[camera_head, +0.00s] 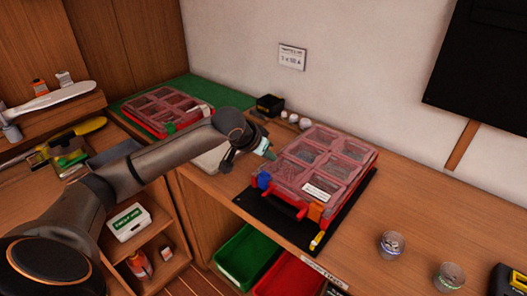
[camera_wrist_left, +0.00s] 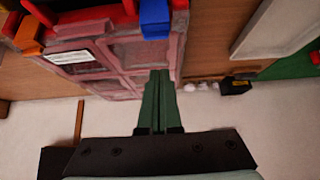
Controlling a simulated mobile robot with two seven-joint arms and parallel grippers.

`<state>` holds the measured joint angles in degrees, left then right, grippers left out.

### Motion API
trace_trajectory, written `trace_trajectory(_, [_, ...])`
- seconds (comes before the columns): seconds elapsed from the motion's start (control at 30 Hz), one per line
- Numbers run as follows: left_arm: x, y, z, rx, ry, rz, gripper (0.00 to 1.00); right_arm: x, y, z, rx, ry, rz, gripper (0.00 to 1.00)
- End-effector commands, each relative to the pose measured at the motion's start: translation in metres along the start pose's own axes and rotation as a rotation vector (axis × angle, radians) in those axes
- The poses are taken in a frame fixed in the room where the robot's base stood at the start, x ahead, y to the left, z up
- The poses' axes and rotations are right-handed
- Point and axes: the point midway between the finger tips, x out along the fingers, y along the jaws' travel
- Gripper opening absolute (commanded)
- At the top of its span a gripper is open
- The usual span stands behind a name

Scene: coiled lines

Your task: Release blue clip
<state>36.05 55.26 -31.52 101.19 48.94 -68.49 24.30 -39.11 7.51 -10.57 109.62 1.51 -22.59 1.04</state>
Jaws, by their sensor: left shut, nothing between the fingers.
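A red organizer case (camera_head: 340,150) with clear lid windows lies closed on a black mat on the workbench. A blue clip (camera_head: 264,180) sits at its front left corner and an orange clip (camera_head: 315,212) at its front right. My left gripper (camera_head: 269,153) is beside the case's left edge, above and behind the blue clip, apart from it. In the left wrist view its green fingers (camera_wrist_left: 158,75) are together and empty, with the blue clip (camera_wrist_left: 155,18) ahead of the tips. My right gripper is in neither view.
A second red case (camera_head: 165,108) lies on a green mat at the back left. A small black box (camera_head: 270,105) and white round items stand behind the first case. Small jars (camera_head: 391,244) stand at the right. Green and red bins (camera_head: 247,256) sit below the bench.

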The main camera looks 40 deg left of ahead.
Motion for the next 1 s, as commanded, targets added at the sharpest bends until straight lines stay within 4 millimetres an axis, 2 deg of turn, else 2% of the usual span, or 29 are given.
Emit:
trace_trajectory(0.1, [0.023,0.001,0.000,-0.002,-0.001,0.002,0.00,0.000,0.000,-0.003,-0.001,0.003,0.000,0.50])
trace_trajectory(0.27, [0.048,0.001,0.000,-0.001,-0.001,0.001,0.00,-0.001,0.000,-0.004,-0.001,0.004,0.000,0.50])
trace_trajectory(0.4, [0.034,-0.001,0.014,0.004,-0.001,-0.002,0.00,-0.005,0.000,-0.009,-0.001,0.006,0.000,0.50])
trace_trajectory(0.6, [0.023,-0.001,0.028,0.001,-0.001,-0.002,0.00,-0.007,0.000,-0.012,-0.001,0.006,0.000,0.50])
trace_trajectory(1.0, [0.021,0.000,0.031,-0.001,0.001,0.000,0.00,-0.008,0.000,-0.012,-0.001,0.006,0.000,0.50])
